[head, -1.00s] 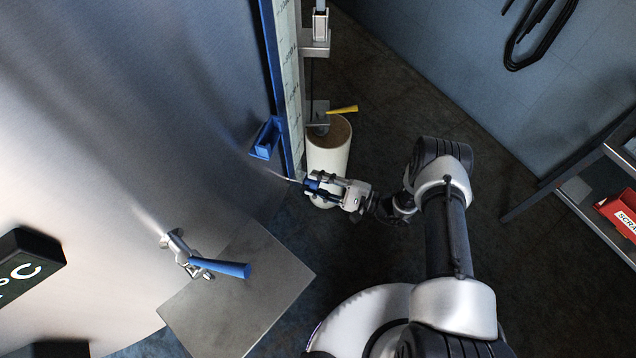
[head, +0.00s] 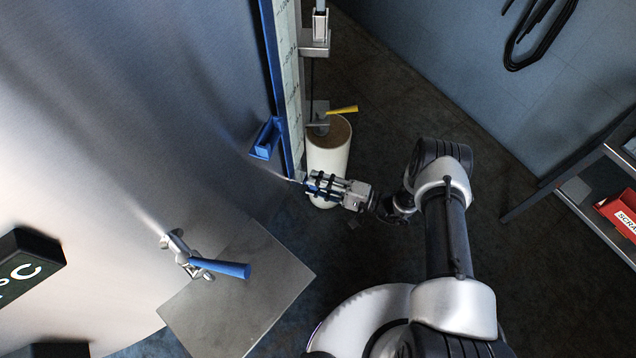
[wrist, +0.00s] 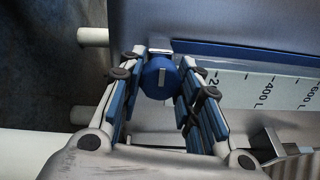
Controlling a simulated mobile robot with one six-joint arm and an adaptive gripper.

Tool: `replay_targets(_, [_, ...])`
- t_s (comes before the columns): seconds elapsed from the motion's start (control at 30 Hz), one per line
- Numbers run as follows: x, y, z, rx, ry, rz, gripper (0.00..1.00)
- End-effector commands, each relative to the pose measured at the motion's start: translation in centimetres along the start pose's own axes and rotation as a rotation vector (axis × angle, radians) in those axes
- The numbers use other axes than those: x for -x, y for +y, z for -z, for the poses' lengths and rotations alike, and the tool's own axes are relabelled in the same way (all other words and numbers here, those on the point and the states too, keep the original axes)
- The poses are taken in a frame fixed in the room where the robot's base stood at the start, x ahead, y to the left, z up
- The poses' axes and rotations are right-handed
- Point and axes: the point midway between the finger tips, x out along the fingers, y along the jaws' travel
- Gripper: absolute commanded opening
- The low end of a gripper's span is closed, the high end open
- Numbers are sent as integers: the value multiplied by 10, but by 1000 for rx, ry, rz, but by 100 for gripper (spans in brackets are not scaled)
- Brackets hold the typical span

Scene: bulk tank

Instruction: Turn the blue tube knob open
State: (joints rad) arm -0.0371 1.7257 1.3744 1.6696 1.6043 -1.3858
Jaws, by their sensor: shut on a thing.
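The blue tube knob (wrist: 158,80) is a round blue cap with a pale line across its face, upright in the wrist view. It sits at the lower end of the blue-edged scale strip (wrist: 262,75). My gripper (wrist: 160,88) has a finger on each side of the knob and is shut on it. In the head view my gripper (head: 311,184) is at the foot of the scale strip (head: 291,90), where its fingers mostly hide the knob.
A white cylinder (head: 328,155) stands close behind my gripper, with a yellow lever (head: 342,109) above it. A blue-handled valve (head: 220,267) sticks out from the tank wall (head: 90,150) at lower left. A shelf with a red box (head: 620,212) stands at right.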

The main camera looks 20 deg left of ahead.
Motion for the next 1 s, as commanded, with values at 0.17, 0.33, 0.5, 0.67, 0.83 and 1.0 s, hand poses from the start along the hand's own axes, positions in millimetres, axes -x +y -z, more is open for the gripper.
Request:
replay_targets(0.17, [0,-1,1,4,0,1,8])
replay_targets(0.33, [0,-1,1,3,1,1,33])
replay_targets(0.5, [0,-1,1,2,1,1,44])
replay_targets(0.67, [0,0,0,1,0,0,52])
replay_targets(0.83, [0,0,0,1,0,0,52])
replay_targets(1.0, [4,0,1,0,2,0,52])
